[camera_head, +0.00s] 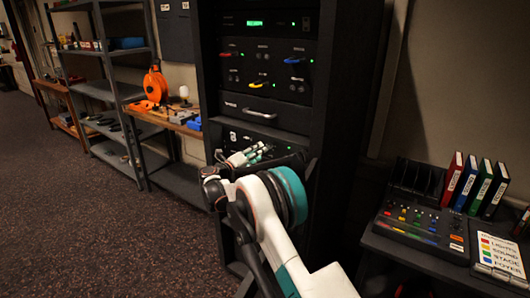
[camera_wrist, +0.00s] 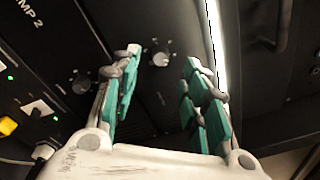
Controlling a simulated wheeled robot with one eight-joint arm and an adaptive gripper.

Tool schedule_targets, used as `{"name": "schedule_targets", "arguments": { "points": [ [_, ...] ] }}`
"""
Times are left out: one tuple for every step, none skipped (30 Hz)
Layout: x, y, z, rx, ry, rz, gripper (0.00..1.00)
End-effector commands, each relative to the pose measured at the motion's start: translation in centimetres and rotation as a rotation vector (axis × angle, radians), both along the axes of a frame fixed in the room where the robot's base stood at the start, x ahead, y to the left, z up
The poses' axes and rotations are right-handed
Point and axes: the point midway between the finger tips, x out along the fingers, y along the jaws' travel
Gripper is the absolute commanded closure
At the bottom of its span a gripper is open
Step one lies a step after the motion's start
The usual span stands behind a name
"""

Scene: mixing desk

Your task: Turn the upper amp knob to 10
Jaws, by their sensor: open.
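A black amp panel (camera_head: 232,135) sits low in the dark rack, and part of my arm covers it. In the wrist view the panel (camera_wrist: 60,40) carries lettering that reads "MP 2" at the left. Two round knobs with printed scales show there. A pale-capped knob (camera_wrist: 160,58) lies between and beyond my fingertips, and a dark knob (camera_wrist: 82,82) lies to the left, outside the left finger. I cannot tell which knob is the upper one, nor read their settings. My gripper (camera_head: 262,152) is open and empty in front of the panel; its teal fingers (camera_wrist: 160,75) straddle the pale-capped knob's line, apparently without touching it.
A yellow plug (camera_wrist: 8,126) and a white switch or plug (camera_wrist: 38,108) sit left of my gripper. The rack's upper unit has red, blue and yellow handles (camera_head: 260,84). A mixing desk (camera_head: 420,222) stands right, shelves (camera_head: 100,88) left. The left floor is clear.

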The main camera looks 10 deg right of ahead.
Motion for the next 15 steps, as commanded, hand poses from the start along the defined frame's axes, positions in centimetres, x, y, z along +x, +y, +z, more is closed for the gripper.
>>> {"name": "schedule_targets", "arguments": {
  "points": [
    [0.7,-0.8,-0.2,0.0,0.0,-0.002,0.59],
    [1.0,-1.2,-0.2,0.0,0.0,-0.001,0.59],
    [1.4,-1.8,-0.2,0.0,0.0,-0.001,0.59],
    [1.7,-2.2,-0.1,0.0,0.0,-0.002,0.59],
    [2.0,-2.5,-0.1,0.001,-0.001,-0.002,0.59],
    [2.3,-2.8,-0.2,0.001,0.0,-0.001,0.59],
    [2.6,-3.1,-0.1,0.001,0.0,-0.001,0.59],
    [2.8,-3.3,-0.1,0.001,-0.001,0.0,0.59],
    [3.0,-3.6,-0.1,0.001,-0.001,0.0,0.59],
    [3.1,-3.7,-0.1,0.001,-0.001,0.0,0.59],
    [3.3,-3.9,-0.1,0.001,-0.001,0.0,0.59],
    [3.4,-4.0,0.0,0.001,-0.001,0.0,0.59],
    [3.4,-4.1,0.0,0.001,-0.001,0.0,0.59],
    [3.5,-4.2,0.0,0.001,-0.001,0.0,0.59],
    [3.5,-4.2,0.0,0.001,-0.001,0.0,0.59]
  ]
}}
